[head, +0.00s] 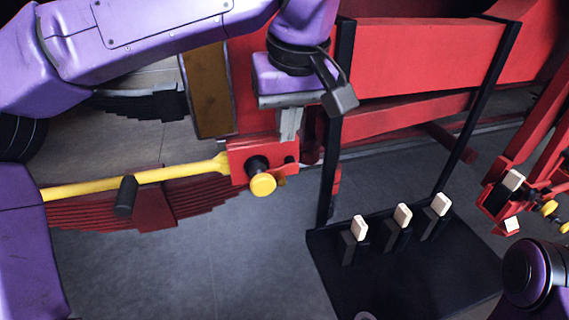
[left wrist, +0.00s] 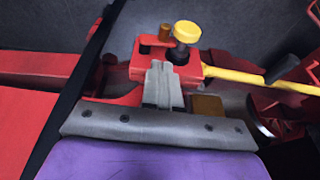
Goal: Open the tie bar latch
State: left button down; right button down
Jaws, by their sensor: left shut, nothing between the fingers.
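The yellow tie bar (head: 180,174) runs across the left of the head view, with a black handle (head: 126,196) on it. Its right end meets a red latch block (head: 240,160) with a yellow knob (head: 263,184) on a black stem. The left wrist view shows the yellow knob (left wrist: 187,34), a small red lever (left wrist: 152,41) and the tie bar (left wrist: 245,79). My left gripper (head: 289,136) is shut and empty, fingers pointing down at the block's right end. In the left wrist view its fingertips (left wrist: 163,68) overlap the block; contact cannot be told. My right gripper is out of view.
A black stand (head: 425,285) with several pale-topped holders is right of the latch, its upright post (head: 329,180) close to my left gripper. Red beams (head: 425,55) lie behind. A leaf spring (head: 100,216) is below the bar. Grey floor is open in front.

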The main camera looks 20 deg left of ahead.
aim_at(281, 176)
pick_arm(q)
jog(key=f, duration=0.4)
jog(key=a+f, duration=0.1)
jog(key=f, duration=0.2)
jog(key=shift+s, duration=0.1)
jog(key=shift+w+f, duration=0.25)
jog(key=shift+f, duration=0.2)
jog(key=shift+s, duration=0.15)
jog(key=shift+r, duration=0.1)
jog(key=f+t+h+b, duration=0.1)
jog(key=b, duration=0.2)
jog(key=shift+f+h+b, duration=0.15)
jog(key=shift+h+b, duration=0.15)
jog(key=shift+b, duration=0.05)
jog(key=shift+s+a+t+h+b, duration=0.1)
jog(key=shift+a+t+h+b, duration=0.05)
jog(key=shift+t+h+b, duration=0.2)
jog(key=shift+a+r, duration=0.1)
jog(key=shift+r, duration=0.3)
